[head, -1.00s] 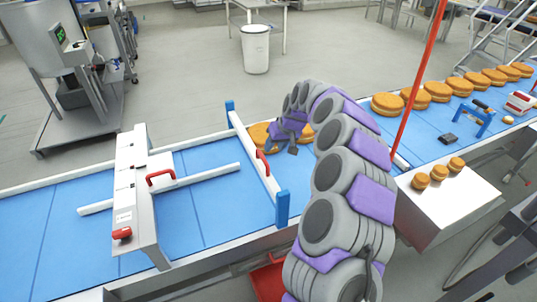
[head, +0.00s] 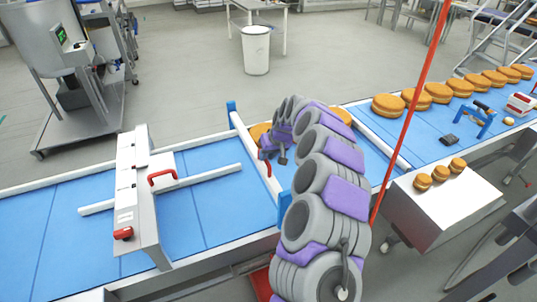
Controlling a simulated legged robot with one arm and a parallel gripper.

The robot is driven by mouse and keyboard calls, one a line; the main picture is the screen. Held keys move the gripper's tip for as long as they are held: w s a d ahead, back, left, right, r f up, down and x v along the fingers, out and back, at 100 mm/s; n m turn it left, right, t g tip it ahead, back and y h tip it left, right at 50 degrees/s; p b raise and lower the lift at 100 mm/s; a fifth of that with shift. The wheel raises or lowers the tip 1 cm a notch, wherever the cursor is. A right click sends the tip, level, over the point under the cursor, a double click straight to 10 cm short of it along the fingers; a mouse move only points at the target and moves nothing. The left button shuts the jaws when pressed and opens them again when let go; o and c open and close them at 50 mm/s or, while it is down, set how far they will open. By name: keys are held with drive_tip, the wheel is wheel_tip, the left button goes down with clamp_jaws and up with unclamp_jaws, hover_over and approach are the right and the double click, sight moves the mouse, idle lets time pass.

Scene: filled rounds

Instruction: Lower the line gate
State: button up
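A white gate bar (head: 249,146) with a red handle stands across the blue conveyor between two blue posts, the far one (head: 231,107) and the near one (head: 284,205). I take this bar as the line gate. Its red handle (head: 264,163) is on its right half. My gripper (head: 275,156) points down just right of the handle, its fingers apart. I cannot tell whether a finger touches the handle. My arm partly covers the near post and the conveyor behind it. Round buns (head: 258,132) lie partly hidden behind my gripper.
A white crosspiece (head: 132,195) with a red handle (head: 162,177) spans the conveyor at left, with a long white rail. More buns (head: 388,105) line the belt at right. A red pole (head: 412,95) rises right of my arm. Three small buns (head: 440,173) sit on a white box.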

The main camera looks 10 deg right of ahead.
drive_tip(key=shift+a, duration=0.35)
drive_tip(key=shift+c, duration=0.7)
drive_tip(key=shift+a+f, duration=0.1)
clamp_jaws()
drive_tip(key=shift+d, duration=0.35)
drive_tip(key=shift+a, duration=0.15)
